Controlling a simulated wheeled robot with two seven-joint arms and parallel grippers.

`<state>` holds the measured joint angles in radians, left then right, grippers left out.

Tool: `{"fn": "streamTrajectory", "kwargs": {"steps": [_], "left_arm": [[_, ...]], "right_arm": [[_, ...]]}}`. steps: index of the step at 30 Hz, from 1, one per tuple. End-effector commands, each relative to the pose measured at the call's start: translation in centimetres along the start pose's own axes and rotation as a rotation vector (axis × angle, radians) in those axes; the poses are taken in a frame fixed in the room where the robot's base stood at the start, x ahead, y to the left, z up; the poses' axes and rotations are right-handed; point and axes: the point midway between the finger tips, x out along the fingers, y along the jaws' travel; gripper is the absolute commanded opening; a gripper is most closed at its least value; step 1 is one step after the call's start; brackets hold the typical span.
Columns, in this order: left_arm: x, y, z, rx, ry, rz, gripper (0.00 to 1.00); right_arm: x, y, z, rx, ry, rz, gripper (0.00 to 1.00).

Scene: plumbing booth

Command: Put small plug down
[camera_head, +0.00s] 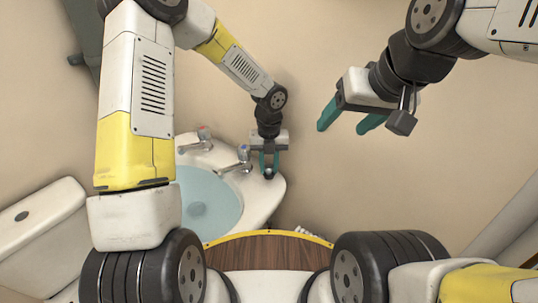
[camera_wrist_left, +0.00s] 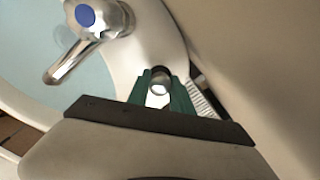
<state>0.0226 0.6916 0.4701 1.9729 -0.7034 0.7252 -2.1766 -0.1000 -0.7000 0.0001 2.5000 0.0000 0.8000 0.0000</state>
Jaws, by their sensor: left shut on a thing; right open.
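The small plug (camera_wrist_left: 159,87) is a small round piece with a bright metallic face, seen between the green fingers in the left wrist view. It also shows as a dark round piece in the head view (camera_head: 269,173). My left gripper (camera_head: 268,165) is shut on it, at the right rim of the washbasin (camera_head: 262,200). I cannot tell whether the plug touches the rim. The left fingers also show in the left wrist view (camera_wrist_left: 160,90). My right gripper (camera_head: 346,122) is open and empty, in the air before the wall at the right.
A tap (camera_head: 238,162) stands close to the left of my left gripper, with a second tap (camera_head: 197,141) further left. The basin holds bluish water (camera_head: 208,200). A white toilet cistern (camera_head: 42,222) is at the far left. The air between my grippers is free.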

Motion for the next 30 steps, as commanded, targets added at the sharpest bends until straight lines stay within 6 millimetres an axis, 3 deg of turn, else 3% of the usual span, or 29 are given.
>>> {"fn": "streamTrajectory", "kwargs": {"steps": [4, 14, 15, 18, 30], "left_arm": [[2.0, -0.1, -0.1, 0.001, 0.001, -0.001, 0.0], [2.3, 0.0, 0.0, 0.0, -0.001, -0.001, 0.0], [2.4, 0.0, 0.0, 0.0, -0.001, 0.0, 0.28], [2.3, 0.0, 0.0, 0.0, -0.001, -0.001, 0.48], [1.8, 0.0, 0.0, -0.001, -0.003, -0.002, 0.48]], "right_arm": [[0.0, 0.0, 0.0, 0.0, 0.0, 0.0, 0.65], [0.0, 0.0, 0.0, 0.0, 0.0, 0.0, 0.65], [0.0, 0.0, 0.0, 0.0, 0.0, 0.0, 0.65], [0.0, 0.0, 0.0, 0.0, 0.0, 0.0, 0.65], [0.0, 0.0, 0.0, 0.0, 0.0, 0.0, 0.65]]}}
